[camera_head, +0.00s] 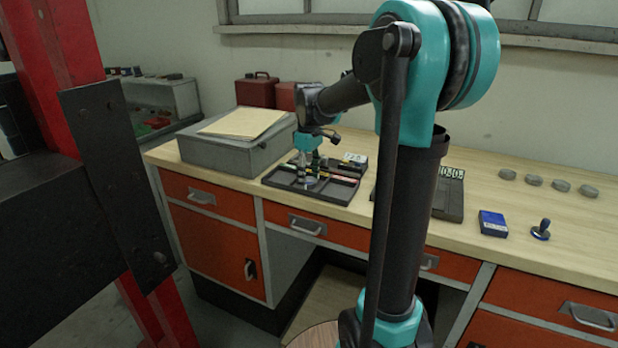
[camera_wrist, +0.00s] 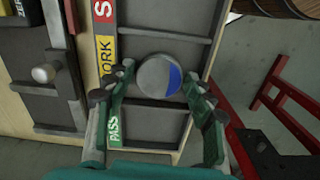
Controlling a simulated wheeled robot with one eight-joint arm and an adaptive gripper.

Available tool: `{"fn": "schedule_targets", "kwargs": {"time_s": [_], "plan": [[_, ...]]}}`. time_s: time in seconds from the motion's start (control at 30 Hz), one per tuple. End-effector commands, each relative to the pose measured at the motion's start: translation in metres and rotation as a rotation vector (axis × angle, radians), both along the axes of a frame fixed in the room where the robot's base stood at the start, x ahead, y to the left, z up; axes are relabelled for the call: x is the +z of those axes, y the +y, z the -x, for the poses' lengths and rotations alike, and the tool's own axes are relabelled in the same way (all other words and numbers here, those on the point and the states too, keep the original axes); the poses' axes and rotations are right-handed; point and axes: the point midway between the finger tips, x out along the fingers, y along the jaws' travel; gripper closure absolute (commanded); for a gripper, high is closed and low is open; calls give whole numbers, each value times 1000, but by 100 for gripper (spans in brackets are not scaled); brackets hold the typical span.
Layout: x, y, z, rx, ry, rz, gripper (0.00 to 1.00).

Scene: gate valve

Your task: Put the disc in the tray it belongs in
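The disc (camera_wrist: 158,75) is round and silvery with a blue segment on its right side. In the wrist view it lies between the fingertips of my gripper (camera_wrist: 161,80), with a small gap on each side. The dark tray (camera_wrist: 150,128) has compartments with a red label beginning with S, a yellow label ending in "ORK" and a green "PASS" label. The disc shows over the compartment by the yellow label, close to the divider beside PASS; its height is unclear. In the head view my gripper (camera_head: 311,172) points down over the tray (camera_head: 276,180).
A grey box with paper (camera_head: 240,124) stands left of the tray. To the right are a digital display device (camera_head: 449,192), a blue box (camera_head: 493,223), a stamp-like object (camera_head: 541,230) and several grey discs (camera_head: 534,180). The right bench top is mostly clear.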

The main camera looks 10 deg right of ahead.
Motion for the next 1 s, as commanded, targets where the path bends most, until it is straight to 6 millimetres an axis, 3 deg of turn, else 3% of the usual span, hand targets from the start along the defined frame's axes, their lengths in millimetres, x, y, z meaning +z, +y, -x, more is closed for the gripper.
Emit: {"fn": "schedule_targets", "kwargs": {"time_s": [0.23, 0.7, 1.0], "plan": [[12, 0, 0, 0, 0, 0, 46], [101, 0, 0, 0, 0, 0, 46], [123, 0, 0, 0, 0, 0, 46]]}}
